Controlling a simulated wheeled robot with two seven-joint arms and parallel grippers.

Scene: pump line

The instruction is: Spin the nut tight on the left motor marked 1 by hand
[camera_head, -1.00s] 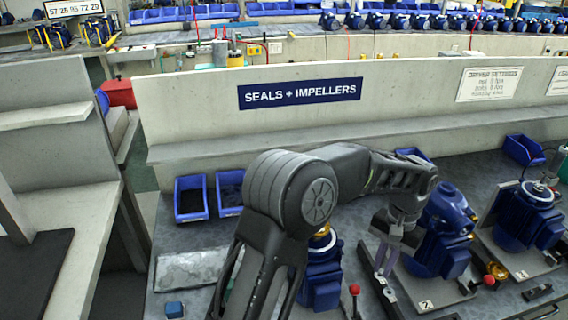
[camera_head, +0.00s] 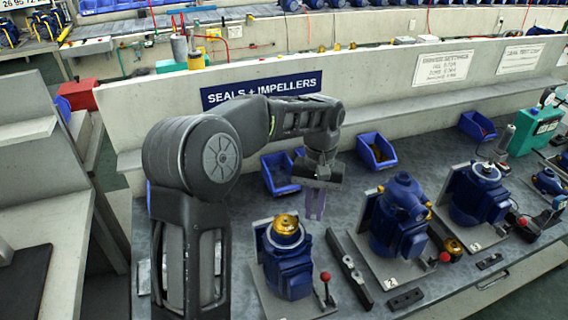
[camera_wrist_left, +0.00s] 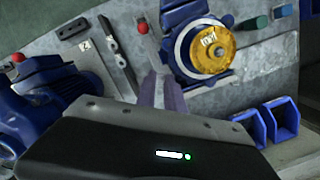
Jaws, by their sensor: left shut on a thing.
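The left motor (camera_head: 288,272) is blue and upright on its plate, with a brass cap-like piece (camera_head: 287,225) on top. The wrist view shows this brass piece (camera_wrist_left: 212,50) from above with a small light label on it; I cannot read the label. No number shows for this motor. My left gripper (camera_head: 315,206) points down behind and to the right of the motor top, apart from it. In the wrist view its fingers (camera_wrist_left: 163,90) are close together, and what they grip is hidden. My right gripper is not in view.
A lever with a red knob (camera_head: 325,277) stands beside the left motor. A dark bar (camera_head: 349,268) lies between it and the motor marked 2 (camera_head: 399,217). A third motor (camera_head: 479,193) stands farther right. Blue bins (camera_head: 376,151) line the back wall.

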